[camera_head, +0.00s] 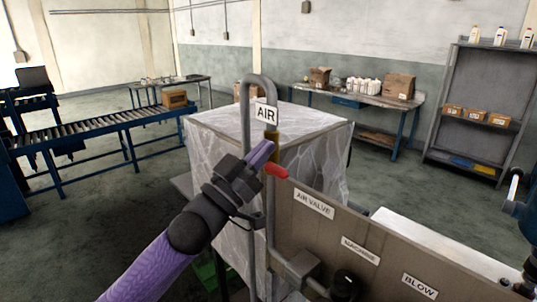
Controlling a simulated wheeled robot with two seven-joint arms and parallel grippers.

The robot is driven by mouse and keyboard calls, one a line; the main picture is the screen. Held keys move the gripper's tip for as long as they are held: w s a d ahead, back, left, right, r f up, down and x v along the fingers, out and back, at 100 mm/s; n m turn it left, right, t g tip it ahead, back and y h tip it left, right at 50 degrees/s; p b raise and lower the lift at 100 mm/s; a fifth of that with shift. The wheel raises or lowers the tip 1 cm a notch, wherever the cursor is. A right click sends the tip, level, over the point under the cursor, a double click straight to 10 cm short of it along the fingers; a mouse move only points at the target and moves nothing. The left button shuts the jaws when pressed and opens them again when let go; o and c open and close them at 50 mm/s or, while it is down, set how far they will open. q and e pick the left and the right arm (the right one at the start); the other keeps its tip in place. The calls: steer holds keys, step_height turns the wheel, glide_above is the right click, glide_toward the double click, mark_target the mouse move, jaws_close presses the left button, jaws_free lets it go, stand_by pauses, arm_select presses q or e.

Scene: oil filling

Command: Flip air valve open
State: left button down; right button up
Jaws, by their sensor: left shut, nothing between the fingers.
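The red handle sticks out to the right of the pipe. My left gripper (264,151) comes in from the lower left. Its fingers are shut and empty, with the tips right beside the brass body and just above the red handle. I cannot tell whether they touch the valve. My right gripper is not in view.
A brown panel (330,235) with AIR VALVE and BLOW labels stands at the lower right, with a black knob (345,284) near it. A plastic-wrapped block (322,150) stands behind the pipe. A roller conveyor (85,131) is at left, a shelf (478,110) at far right.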

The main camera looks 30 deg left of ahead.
mark_target(269, 171)
arm_select(q)
steer(key=shift+w+d+f, duration=0.1)
steer(key=shift+w+f, duration=0.15)
steer(key=shift+f, duration=0.35)
steer(key=shift+w+d+f, duration=0.1)
steer(key=shift+w+f, duration=0.1)
steer(key=shift+f, duration=0.45)
steer(key=shift+w+d+f, duration=0.1)
steer(key=shift+w+f, duration=0.15)
steer(key=shift+f, duration=0.35)
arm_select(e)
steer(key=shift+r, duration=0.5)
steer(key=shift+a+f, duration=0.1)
arm_select(q)
steer(key=shift+f+m+g+h, duration=0.2)
steer(key=shift+m+g+h, duration=0.15)
steer(key=shift+m, duration=0.35)
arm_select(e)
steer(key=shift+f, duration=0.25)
